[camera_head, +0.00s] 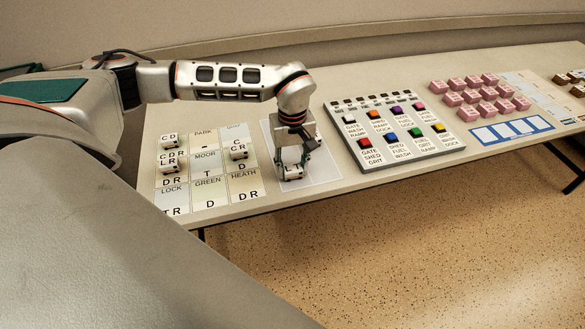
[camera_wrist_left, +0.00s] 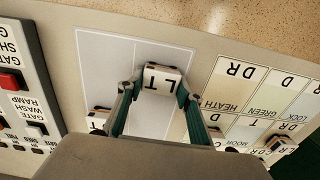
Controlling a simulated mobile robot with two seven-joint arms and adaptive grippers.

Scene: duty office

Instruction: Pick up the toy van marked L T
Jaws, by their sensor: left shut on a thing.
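The white toy van marked L T (camera_wrist_left: 158,82) sits between the two green-edged fingers of my left gripper (camera_wrist_left: 152,98) in the left wrist view. The fingers press on both its sides. In the head view my left gripper (camera_head: 292,165) points down over the pale two-part mat (camera_head: 318,178), with the van (camera_head: 290,173) partly hidden between its fingers. I cannot tell whether the van touches the mat. My right gripper is not in view.
Left of the mat, a lettered grid (camera_head: 208,196) holds several white vans, among them C D (camera_head: 168,140) and C R (camera_head: 238,150). Another van (camera_wrist_left: 98,120) is close by the gripper. A button panel (camera_head: 395,130) and pink blocks (camera_head: 480,95) stand to the right.

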